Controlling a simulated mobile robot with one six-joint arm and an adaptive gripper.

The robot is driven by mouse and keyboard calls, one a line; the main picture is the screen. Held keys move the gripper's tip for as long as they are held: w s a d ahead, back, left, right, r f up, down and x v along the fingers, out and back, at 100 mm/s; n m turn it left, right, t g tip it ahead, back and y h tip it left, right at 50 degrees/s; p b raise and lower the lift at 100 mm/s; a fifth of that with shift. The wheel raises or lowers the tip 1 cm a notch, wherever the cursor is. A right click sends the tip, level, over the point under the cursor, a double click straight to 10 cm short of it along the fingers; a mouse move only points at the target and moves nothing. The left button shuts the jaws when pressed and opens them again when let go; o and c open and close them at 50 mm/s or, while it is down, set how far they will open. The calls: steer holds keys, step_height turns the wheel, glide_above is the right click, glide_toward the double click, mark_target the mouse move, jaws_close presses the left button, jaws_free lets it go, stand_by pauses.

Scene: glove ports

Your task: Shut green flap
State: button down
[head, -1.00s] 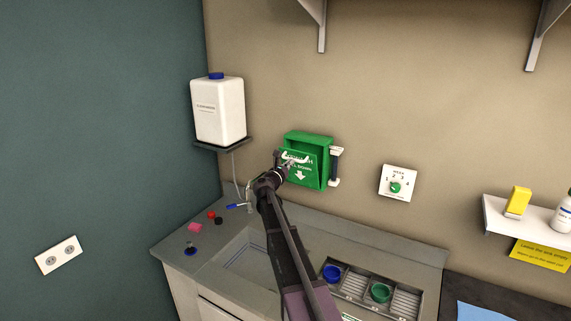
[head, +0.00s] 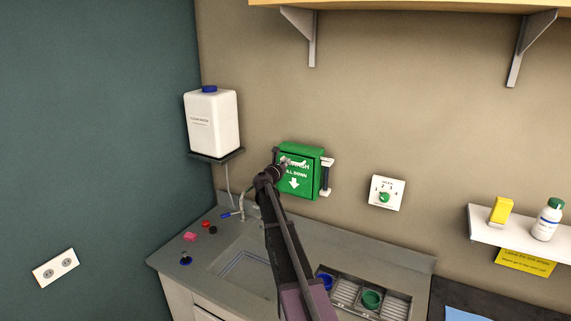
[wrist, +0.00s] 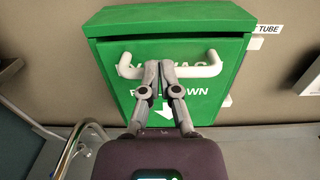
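The green flap (head: 296,182) is the front of a green wall box, with white lettering and a down arrow. In the head view it stands nearly upright against the box. The wrist view also shows the flap (wrist: 200,108), just below the box's top; I cannot tell whether it is fully flush. A white bar handle (wrist: 203,70) crosses its upper part. My gripper (wrist: 160,68) has its two fingers close together, shut, at the middle of the handle, hiding that part and some lettering. It shows in the head view (head: 281,163) at the flap's upper left. Contact is unclear.
A white jug (head: 212,122) stands on a bracket to the left. A dial plate (head: 386,193) is on the wall to the right. Below are a sink counter (head: 215,225) with small objects and a tray holding blue and green cups (head: 371,299).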

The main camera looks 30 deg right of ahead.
steer(key=shift+s+d, duration=0.1)
steer(key=shift+s, duration=0.05)
steer(key=r+p+v, duration=0.3)
steer(key=v, duration=1)
steer(key=shift+a, duration=0.45)
